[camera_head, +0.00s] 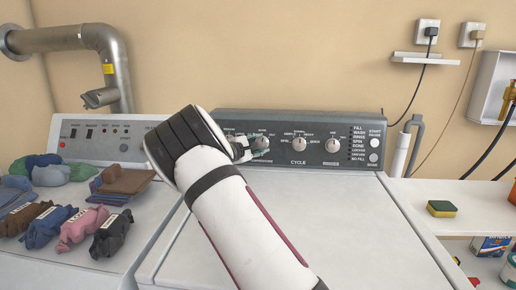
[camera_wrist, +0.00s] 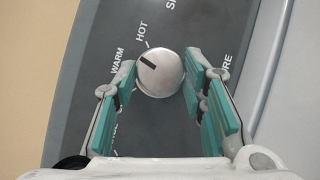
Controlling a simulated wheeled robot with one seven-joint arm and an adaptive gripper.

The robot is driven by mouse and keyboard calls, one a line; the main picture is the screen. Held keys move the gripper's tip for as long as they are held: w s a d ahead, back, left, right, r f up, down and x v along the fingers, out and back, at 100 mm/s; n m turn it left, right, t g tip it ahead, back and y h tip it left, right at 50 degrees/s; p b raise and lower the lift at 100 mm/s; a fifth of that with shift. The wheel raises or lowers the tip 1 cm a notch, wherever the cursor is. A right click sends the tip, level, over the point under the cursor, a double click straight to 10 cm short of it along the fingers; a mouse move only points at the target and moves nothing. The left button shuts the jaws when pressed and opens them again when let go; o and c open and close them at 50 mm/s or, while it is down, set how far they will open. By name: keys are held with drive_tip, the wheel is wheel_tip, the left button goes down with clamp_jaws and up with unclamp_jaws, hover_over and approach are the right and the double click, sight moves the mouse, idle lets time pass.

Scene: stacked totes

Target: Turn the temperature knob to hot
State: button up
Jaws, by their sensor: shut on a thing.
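The temperature knob (camera_wrist: 165,80) is a round silver knob on a dark panel, between my fingertips in the wrist view. Its black pointer mark faces up and left, between the HOT label (camera_wrist: 142,31) and the WARM label (camera_wrist: 117,60). My gripper (camera_wrist: 160,76) has a teal-padded finger on each side of the knob and is shut on it. In the head view my gripper (camera_head: 252,149) is at the left part of the washer's control panel (camera_head: 283,123), and the fingers mostly hide this knob.
To the right on the panel are the cycle knob (camera_head: 299,144) and the rinses knob (camera_head: 333,146). The washer top (camera_head: 340,215) is bare. Folded clothes (camera_head: 120,182) lie on the left machine. A sponge (camera_head: 441,208) sits on the right shelf.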

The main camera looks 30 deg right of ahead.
drive_tip(key=m+y+b, duration=0.1)
drive_tip(key=m, duration=0.2)
drive_tip(key=m+g+y+b, duration=0.1)
drive_tip(key=m, duration=0.1)
drive_tip(key=shift+r+m+g+y+b, duration=0.15)
drive_tip(key=shift+m+g+y+b, duration=0.15)
drive_tip(key=shift+m+b, duration=0.1)
idle(0.4)
drive_tip(key=o, duration=1.2)
drive_tip(key=shift+c, duration=0.2)
drive_tip(key=shift+r, duration=0.1)
drive_tip(key=v, duration=1.1)
drive_tip(key=shift+s+a+r, duration=0.2)
drive_tip(key=shift+s+a, duration=0.05)
